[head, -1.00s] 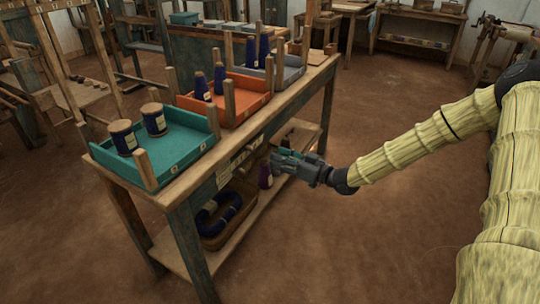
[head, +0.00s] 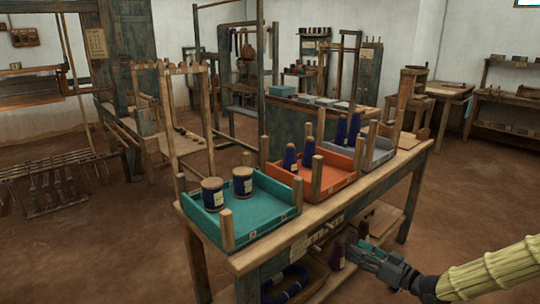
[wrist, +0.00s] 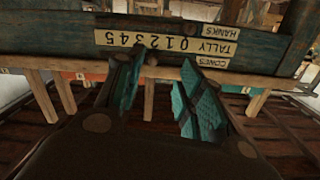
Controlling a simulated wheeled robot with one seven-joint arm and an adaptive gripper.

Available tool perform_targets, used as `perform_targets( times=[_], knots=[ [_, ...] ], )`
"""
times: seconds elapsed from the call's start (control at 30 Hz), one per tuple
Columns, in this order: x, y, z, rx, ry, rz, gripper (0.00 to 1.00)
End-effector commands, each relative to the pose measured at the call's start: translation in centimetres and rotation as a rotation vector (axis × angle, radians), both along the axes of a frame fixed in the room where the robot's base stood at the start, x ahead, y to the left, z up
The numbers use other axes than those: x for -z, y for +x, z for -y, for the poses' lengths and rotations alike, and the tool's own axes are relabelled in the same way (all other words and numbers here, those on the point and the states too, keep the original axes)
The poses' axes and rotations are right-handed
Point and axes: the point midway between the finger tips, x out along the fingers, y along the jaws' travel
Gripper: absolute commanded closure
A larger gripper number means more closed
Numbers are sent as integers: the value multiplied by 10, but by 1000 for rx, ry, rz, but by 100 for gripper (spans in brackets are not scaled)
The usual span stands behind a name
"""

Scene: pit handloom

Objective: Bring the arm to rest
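My gripper (head: 354,252) is at the front side of the wooden table (head: 290,243), below the edge of its top. In the wrist view its two teal-padded fingers (wrist: 160,92) stand apart with nothing held between them. Beyond them is the table's front board with an upside-down tally strip (wrist: 165,42) and small pegs. My arm reaches in from the lower right.
On the table stand a teal tray (head: 262,222) with two spools, an orange tray (head: 335,184) with two purple cones, and a grey tray (head: 378,158) with two more. Open floor (head: 480,205) lies to the right.

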Motion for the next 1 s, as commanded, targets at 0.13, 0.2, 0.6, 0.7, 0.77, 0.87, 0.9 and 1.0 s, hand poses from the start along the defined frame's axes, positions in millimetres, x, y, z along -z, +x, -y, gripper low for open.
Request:
perform_targets(
  times=[0.13,0.2,0.6,0.7,0.77,0.87,0.9,1.0],
  knots=[
    [40,-15,-32,6,-7,-143,62],
    [60,-24,-46,15,-12,-217,62],
    [172,-110,-106,85,-96,-630,62],
    [198,-139,-115,109,-130,-731,62],
    [213,-158,-119,125,-155,-791,62],
    [235,-191,-125,152,-200,-889,62],
    [243,-205,-127,162,-219,-926,62],
    [261,-241,-129,192,-271,-1018,62]
  ],
)
